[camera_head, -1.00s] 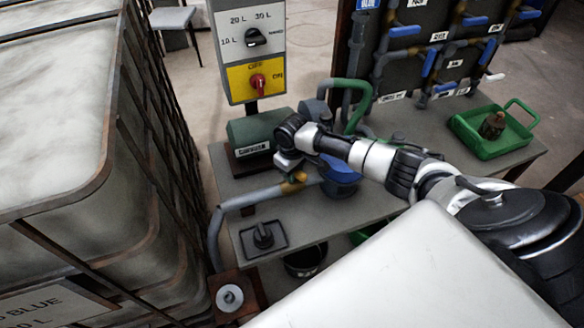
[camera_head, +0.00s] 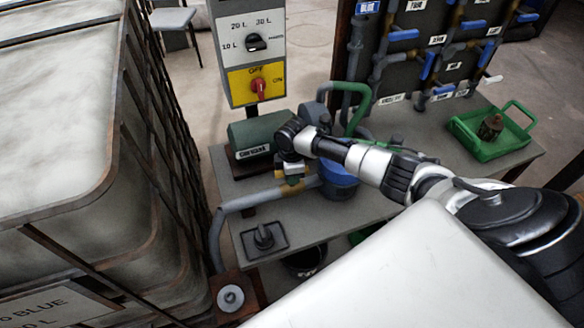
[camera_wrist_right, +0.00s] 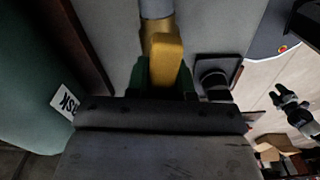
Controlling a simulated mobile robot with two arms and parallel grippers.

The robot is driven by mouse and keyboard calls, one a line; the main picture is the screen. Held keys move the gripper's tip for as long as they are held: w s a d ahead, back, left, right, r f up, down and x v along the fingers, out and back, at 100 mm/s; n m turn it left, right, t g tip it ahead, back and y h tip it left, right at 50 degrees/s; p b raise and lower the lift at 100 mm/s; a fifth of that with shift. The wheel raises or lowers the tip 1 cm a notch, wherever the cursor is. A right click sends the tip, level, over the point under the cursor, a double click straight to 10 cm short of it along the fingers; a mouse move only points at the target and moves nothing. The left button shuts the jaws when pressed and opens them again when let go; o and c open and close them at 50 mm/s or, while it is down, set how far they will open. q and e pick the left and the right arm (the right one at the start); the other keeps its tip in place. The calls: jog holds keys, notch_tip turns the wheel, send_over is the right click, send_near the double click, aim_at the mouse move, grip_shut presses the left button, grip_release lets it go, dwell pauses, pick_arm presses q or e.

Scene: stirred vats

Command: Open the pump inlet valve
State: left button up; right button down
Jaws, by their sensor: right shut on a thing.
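The pump inlet valve (camera_head: 293,181) sits on the grey pipe (camera_head: 245,200) beside the pump, and my right gripper (camera_head: 292,174) covers most of it from above. In the right wrist view the yellow valve handle (camera_wrist_right: 166,62) stands between the two dark green fingers of my right gripper (camera_wrist_right: 163,80), which is shut on it. The brass-coloured valve body (camera_wrist_right: 158,27) and the grey pipe show just beyond the handle. How far the handle is turned is hard to tell. My left gripper is not in view.
A control box (camera_head: 255,88) with a black and a red knob stands behind the green pump motor (camera_head: 250,137). A black foot pedal-like fixture (camera_head: 264,238) is in front of the pipe. A caged tank (camera_head: 60,150) fills the left. A green tray (camera_head: 470,140) is at right.

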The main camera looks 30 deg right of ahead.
jog(key=shift+n, duration=1)
jog(key=shift+r, duration=0.1)
jog(key=c, duration=1)
grip_release()
notch_tip(320, 180, up, 11)
jog(key=shift+f+b, duration=0.15)
jog(key=shift+b, duration=0.3)
